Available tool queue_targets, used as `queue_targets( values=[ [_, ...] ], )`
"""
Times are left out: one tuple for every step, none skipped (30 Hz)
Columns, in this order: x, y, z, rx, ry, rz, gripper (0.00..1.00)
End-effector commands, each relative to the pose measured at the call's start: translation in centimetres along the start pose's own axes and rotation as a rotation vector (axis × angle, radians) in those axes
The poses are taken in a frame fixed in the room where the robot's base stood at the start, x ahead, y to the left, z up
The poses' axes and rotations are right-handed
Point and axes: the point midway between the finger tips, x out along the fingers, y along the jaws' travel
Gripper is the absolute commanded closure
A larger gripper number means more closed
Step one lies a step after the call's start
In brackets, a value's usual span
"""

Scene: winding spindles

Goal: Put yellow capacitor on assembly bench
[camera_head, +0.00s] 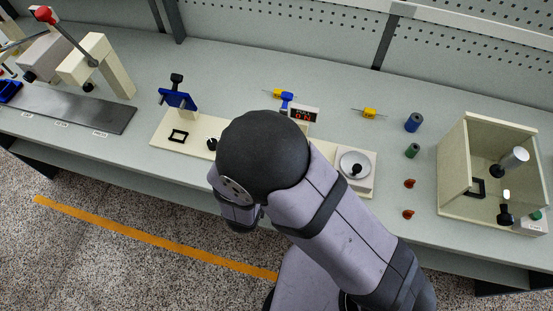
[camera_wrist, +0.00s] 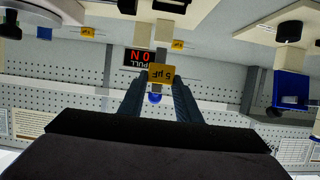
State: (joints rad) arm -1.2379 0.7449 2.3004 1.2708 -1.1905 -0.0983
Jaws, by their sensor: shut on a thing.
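A yellow capacitor (camera_wrist: 161,73) marked "5 µF" is between the fingertips of my gripper (camera_wrist: 159,82) in the wrist view. The gripper is shut on it. In the head view, my arm's dark joint and links hide the gripper and this capacitor. The assembly bench is the long pale grey-green surface (camera_head: 330,90) in the head view. Two other yellow capacitors lie on it towards the back, one left (camera_head: 277,93) and one right (camera_head: 370,113). They also show small in the wrist view.
A cream fixture board (camera_head: 172,143) with a blue holder and a round dial plate (camera_head: 355,164) lie near the bench front. A red display (camera_head: 302,115) stands behind. Blue (camera_head: 413,122) and green (camera_head: 412,150) cylinders and an open-fronted box (camera_head: 450,165) are at right.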

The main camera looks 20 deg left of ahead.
Motion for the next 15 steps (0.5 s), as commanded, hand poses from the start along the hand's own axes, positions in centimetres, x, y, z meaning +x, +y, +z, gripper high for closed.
queue_targets(
  values=[
    [0.0, 0.0, 0.0, 0.0, 0.0, 0.001, 0.91],
    [0.0, 0.0, 0.0, 0.0, 0.0, 0.001, 0.91],
    [0.1, 0.0, 0.1, 0.0, 0.0, 0.001, 0.91],
    [0.1, 0.1, 0.2, 0.0, 0.0, 0.002, 0.91],
    [0.2, 0.1, 0.4, -0.001, 0.0, 0.002, 0.91],
    [0.3, 0.1, 0.6, -0.001, 0.0, 0.002, 0.91],
    [0.3, 0.1, 0.9, -0.003, 0.0, 0.002, 0.91],
    [0.5, 0.1, 1.2, -0.004, -0.001, 0.003, 0.91],
    [0.6, 0.1, 1.6, -0.004, -0.001, 0.003, 0.91],
    [0.7, 0.1, 2.0, -0.004, -0.001, 0.003, 0.91],
    [0.9, 0.1, 2.3, -0.004, -0.001, 0.003, 0.91],
    [1.0, 0.1, 2.8, -0.003, -0.002, 0.003, 0.91],
    [1.2, 0.1, 3.1, -0.004, -0.002, 0.004, 0.91],
    [1.3, 0.1, 3.4, -0.003, -0.001, 0.003, 0.91],
    [1.4, 0.1, 3.9, -0.003, -0.001, 0.003, 0.91]
  ],
)
